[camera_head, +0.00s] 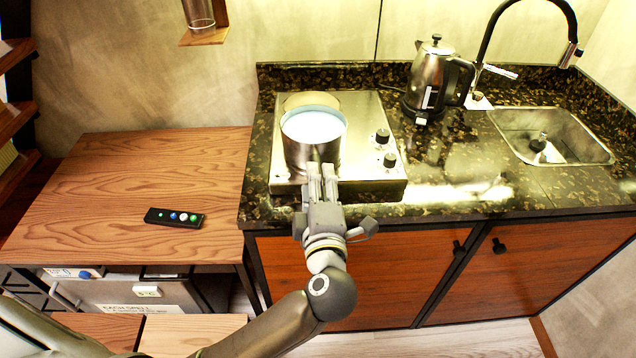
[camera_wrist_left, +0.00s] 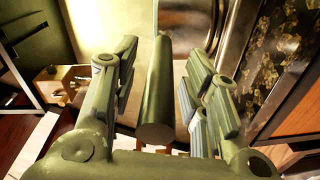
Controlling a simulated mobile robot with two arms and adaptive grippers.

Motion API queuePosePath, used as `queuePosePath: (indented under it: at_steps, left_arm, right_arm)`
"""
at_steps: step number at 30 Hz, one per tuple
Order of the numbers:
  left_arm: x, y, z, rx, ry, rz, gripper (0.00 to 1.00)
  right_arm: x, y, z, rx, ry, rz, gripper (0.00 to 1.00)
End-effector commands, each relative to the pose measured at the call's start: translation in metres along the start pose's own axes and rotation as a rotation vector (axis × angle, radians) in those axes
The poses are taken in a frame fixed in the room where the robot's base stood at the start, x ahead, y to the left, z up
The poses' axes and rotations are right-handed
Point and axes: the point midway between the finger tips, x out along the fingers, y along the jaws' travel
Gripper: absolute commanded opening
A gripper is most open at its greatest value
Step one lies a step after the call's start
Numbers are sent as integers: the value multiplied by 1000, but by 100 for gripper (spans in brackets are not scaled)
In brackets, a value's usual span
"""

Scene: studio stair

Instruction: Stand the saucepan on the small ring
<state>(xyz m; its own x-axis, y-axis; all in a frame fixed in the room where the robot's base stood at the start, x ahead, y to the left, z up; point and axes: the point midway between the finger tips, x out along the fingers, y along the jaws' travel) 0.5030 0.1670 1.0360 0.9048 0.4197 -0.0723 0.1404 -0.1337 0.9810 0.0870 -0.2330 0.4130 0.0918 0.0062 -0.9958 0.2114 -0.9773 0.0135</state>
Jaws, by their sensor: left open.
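The steel saucepan (camera_head: 299,156) stands upright on the left part of the hob (camera_head: 362,118), its pale inside facing up. Its handle points toward me; the handle end (camera_wrist_left: 157,132) shows in the left wrist view. A pale round ring (camera_head: 308,99) shows partly behind the pan; the pan hides the rest, and I cannot tell its size against any ring under the pan. My left gripper (camera_head: 321,172) is open at the pan's front, its fingers on either side of the handle in the left wrist view (camera_wrist_left: 162,62). My right gripper is out of view.
Two knobs (camera_head: 382,136) are on the hob's right side. A kettle (camera_head: 430,80) stands right of the hob, before the sink (camera_head: 580,148) and tap. A wooden table (camera_head: 150,165) with a remote-like panel (camera_head: 175,218) is at left.

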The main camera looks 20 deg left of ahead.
Motion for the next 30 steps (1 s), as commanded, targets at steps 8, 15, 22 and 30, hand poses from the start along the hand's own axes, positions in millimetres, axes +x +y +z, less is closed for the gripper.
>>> queuePosePath:
  at_steps: [8,15,22,30]
  left_arm:
    - [-2,2,0,-1,0,4,42]
    - [-36,4,0,-3,-3,1,42]
    - [-85,2,0,-2,-1,1,42]
    - [-117,2,0,-3,0,5,42]
  right_arm:
    - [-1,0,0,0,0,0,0]
    - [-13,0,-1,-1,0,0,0]
    - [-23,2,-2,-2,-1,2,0]
    - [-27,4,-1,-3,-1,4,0]
